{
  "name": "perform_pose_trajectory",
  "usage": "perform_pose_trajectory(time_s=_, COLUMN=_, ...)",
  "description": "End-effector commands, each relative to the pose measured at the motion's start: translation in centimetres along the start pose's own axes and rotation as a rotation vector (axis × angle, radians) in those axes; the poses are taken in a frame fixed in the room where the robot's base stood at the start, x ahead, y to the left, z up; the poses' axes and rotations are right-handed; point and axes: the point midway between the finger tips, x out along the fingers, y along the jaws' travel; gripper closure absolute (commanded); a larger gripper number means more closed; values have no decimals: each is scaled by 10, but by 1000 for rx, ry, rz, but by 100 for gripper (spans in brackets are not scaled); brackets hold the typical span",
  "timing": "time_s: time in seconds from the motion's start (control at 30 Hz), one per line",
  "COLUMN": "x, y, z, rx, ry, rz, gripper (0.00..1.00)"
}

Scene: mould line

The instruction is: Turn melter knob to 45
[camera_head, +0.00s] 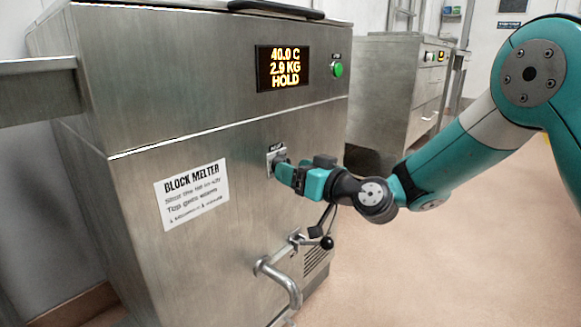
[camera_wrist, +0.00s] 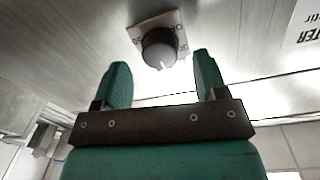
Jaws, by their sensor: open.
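The block melter (camera_head: 110,120) is a large steel cabinet at the left in the head view. Its display (camera_head: 283,67) reads 40.0 C, 2.9 KG, HOLD. The melter knob (camera_wrist: 159,48) is round and dark grey with a light pointer mark, on a pale dial plate (camera_wrist: 172,22) in the wrist view. In the head view my gripper hides most of the knob, and part of the plate (camera_head: 275,149) shows. My gripper (camera_wrist: 162,72) is open, its two green fingers on either side of the knob's front. I cannot tell whether they touch it.
A tap with a black ball lever (camera_head: 327,242) and a bent spout (camera_head: 285,285) sticks out below my gripper. A green button (camera_head: 337,69) is beside the display. A second steel cabinet (camera_head: 385,90) stands behind. The floor at the right is clear.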

Motion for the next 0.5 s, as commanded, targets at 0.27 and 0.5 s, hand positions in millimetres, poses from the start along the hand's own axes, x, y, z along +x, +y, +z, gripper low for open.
perform_pose_trajectory(time_s=0.27, x=19, y=0, z=0, rx=0, ry=-1, rz=0, gripper=34)
perform_pose_trajectory(time_s=0.5, x=19, y=0, z=0, rx=1, ry=-1, rz=0, gripper=36)
